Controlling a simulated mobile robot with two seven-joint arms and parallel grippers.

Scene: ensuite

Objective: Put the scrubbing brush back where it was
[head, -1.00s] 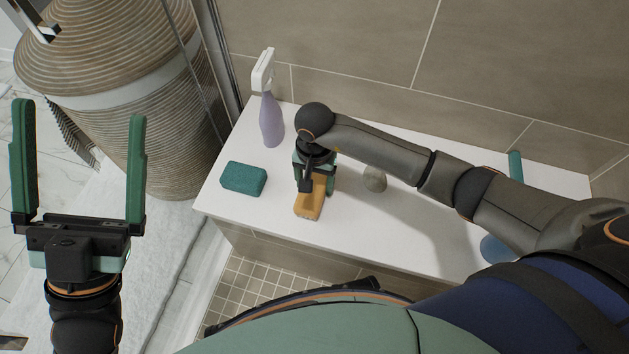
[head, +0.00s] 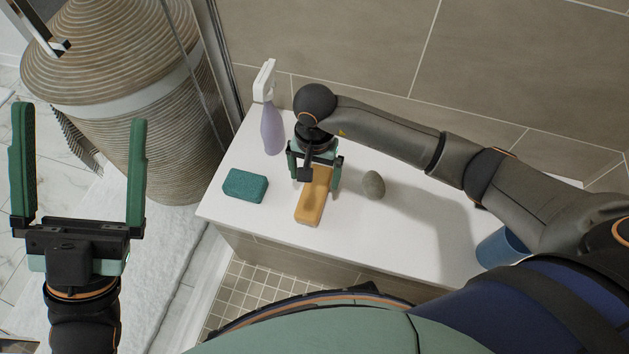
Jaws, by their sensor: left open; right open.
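The scrubbing brush (head: 313,200) looks like a yellow-brown block and lies on the white ledge (head: 420,245). My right gripper (head: 315,180) is above the brush's far end, pointing down, with its green fingers apart on either side of it. The gripper hides that end, and I cannot tell whether the fingers touch it. My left gripper (head: 80,170) is open and empty, off to the left over the floor, well away from the ledge.
A green sponge (head: 246,186) lies left of the brush, and a grey stone (head: 373,185) lies right of it. A purple spray bottle (head: 271,125) stands behind. A blue cup (head: 500,248) is at the right, partly behind my arm. A woven basket (head: 130,90) stands left of the ledge.

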